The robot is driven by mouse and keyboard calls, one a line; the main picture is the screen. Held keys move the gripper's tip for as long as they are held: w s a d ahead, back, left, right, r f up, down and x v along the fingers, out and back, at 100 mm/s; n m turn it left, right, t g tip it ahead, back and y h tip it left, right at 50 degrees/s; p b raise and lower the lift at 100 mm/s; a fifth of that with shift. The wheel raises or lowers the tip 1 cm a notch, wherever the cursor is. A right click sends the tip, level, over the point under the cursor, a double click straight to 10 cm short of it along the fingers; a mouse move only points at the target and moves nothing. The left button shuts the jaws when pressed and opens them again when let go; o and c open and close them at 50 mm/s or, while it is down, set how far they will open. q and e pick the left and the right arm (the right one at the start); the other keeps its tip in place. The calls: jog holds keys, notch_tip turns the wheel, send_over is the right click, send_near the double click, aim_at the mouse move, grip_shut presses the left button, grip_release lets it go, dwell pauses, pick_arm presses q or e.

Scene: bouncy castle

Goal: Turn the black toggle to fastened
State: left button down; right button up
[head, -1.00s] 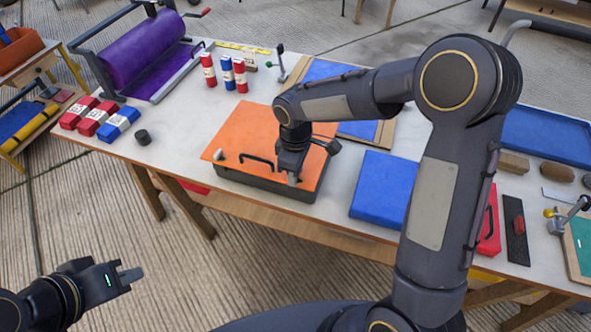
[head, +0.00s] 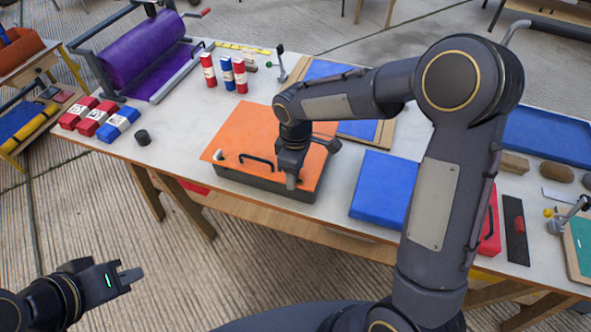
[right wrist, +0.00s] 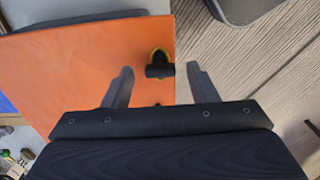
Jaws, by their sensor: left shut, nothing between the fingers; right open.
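The black toggle (right wrist: 160,70) sits on a yellow base near the edge of the orange panel (right wrist: 95,60) in the right wrist view. Its bar lies crosswise in that picture. My right gripper (right wrist: 160,67) is open, with one finger on each side of the toggle and a gap to both. In the head view the orange panel (head: 245,132) tops a dark case, and my right gripper (head: 291,182) is over its front right part, hiding the toggle. My left gripper (head: 130,275) is shut and empty, off the table at lower left.
A black handle (head: 257,160) and a white knob (head: 218,156) are on the panel's front. A blue pad (head: 380,188) lies to the right.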

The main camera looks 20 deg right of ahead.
notch_tip(320, 180, up, 8)
jog(key=shift+f, duration=0.25)
dwell(0.5)
jog(key=s+d+r+m+t+y, duration=0.1)
jog(key=s+d+r+m, duration=0.25)
jog(key=s, duration=0.25)
jog(key=s+d+r+m+t+y, duration=0.1)
jog(key=s+d+r+m, duration=0.15)
jog(key=s+d, duration=0.2)
jog(key=s+f+m+t+y, duration=0.1)
jog(key=s+f+m+t, duration=0.1)
jog(key=s+m, duration=0.5)
jog(key=s+t, duration=0.1)
jog(key=s, duration=0.4)
jog(key=shift+t+y, duration=0.3)
jog(key=shift+y, duration=0.1)
jog(key=shift+a, duration=0.1)
